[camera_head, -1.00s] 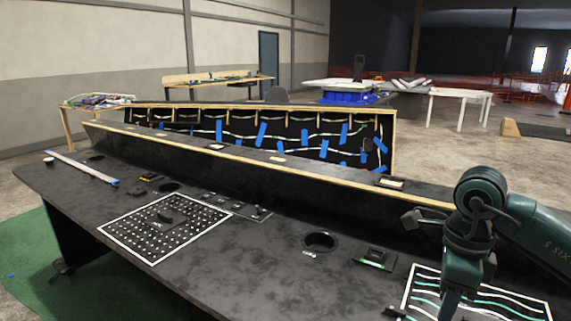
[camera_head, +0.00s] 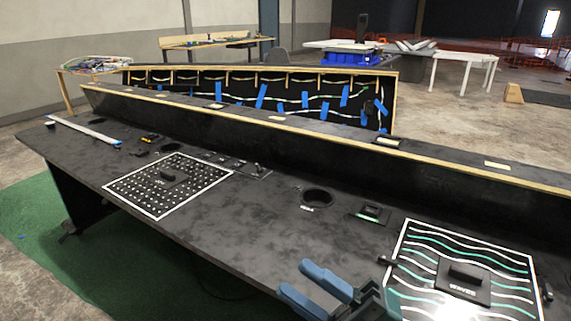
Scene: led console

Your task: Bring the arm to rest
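My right gripper (camera_head: 296,279) is at the bottom of the head view, low at the console's near edge. Its two blue fingers are apart with nothing between them, and it touches nothing that I can see. The rest of my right arm is mostly cut off by the bottom of the picture. My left gripper is not in view. The dark console (camera_head: 250,222) stretches across the picture. At its right is a panel (camera_head: 417,236) with white and green wavy lines and a black handle block (camera_head: 466,277). A bright white glow shows just below that block.
A dotted panel (camera_head: 205,194) with a black knob block (camera_head: 170,177) is left of centre. A round hole (camera_head: 317,197) and a small green-edged module (camera_head: 371,214) lie between the panels. A raised ledge (camera_head: 300,124) runs behind. Green floor (camera_head: 35,215) is at left.

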